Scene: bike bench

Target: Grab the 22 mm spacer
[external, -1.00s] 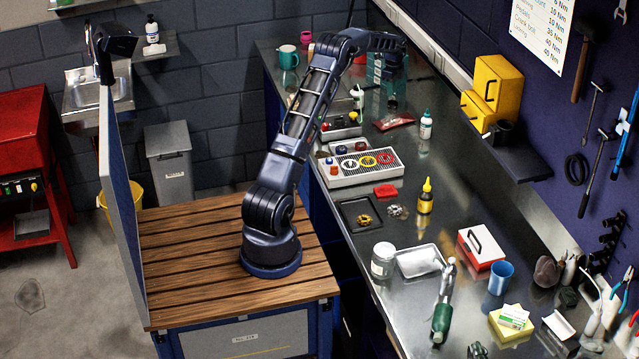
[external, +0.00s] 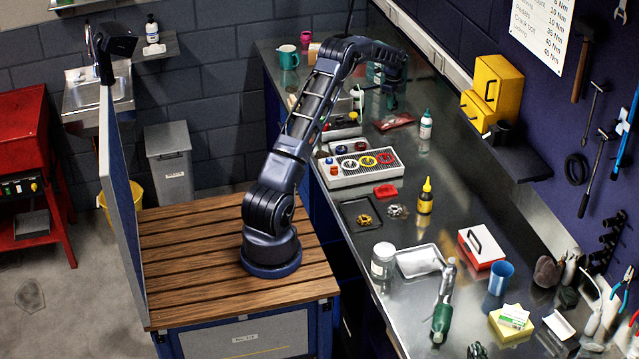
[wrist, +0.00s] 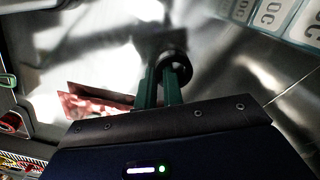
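My gripper (external: 390,102) points down over the far part of the bench. In the wrist view its two green fingers (wrist: 165,72) stand close together with a narrow gap. A black ring (wrist: 178,59) shows at the fingertips, against the right finger; I cannot tell whether it is gripped or just behind them. I see no size mark on it, so I cannot tell whether it is the 22 mm spacer. In the external view my gripper hides that spot.
A red packet (external: 394,122) lies close to my gripper, also in the wrist view (wrist: 92,104). A grey-white tray (external: 348,182) with coloured rings is nearer. Printed cards (wrist: 277,17) lie at the wrist view's upper right.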

